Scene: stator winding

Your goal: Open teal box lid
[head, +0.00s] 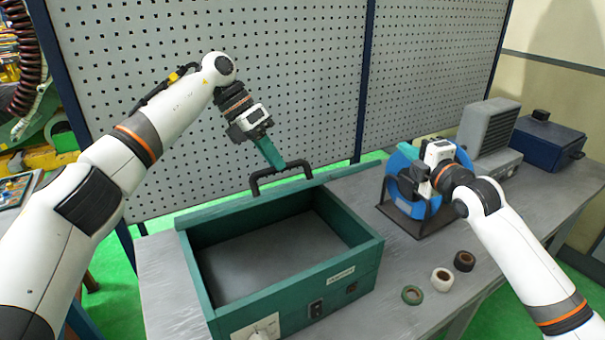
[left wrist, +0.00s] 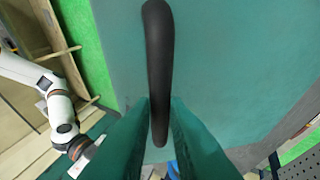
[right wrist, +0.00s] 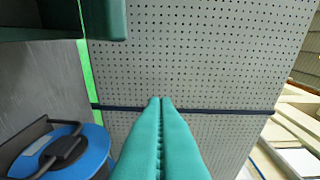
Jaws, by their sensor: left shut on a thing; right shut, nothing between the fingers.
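The teal box (head: 368,258) stands on the workbench with its lid (head: 262,199) swung up at the back, seen nearly edge-on in the head view. The box is open and its grey inside looks empty. My left gripper (head: 278,168) is shut on the black lid handle (head: 298,166); in the left wrist view the handle (left wrist: 159,60) runs between the teal fingers, with the lid's flat teal face (left wrist: 225,60) behind it. My right gripper (head: 436,180) is shut and empty, near the blue reel; its closed fingers (right wrist: 160,105) show in the right wrist view.
A blue reel (head: 400,170) on a dark stand is right of the box. Several tape rolls lie on the bench front, one being white (head: 442,279). A grey speaker-like unit (head: 490,130) and a dark blue box (head: 548,142) stand further right. A pegboard (head: 290,80) rises behind.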

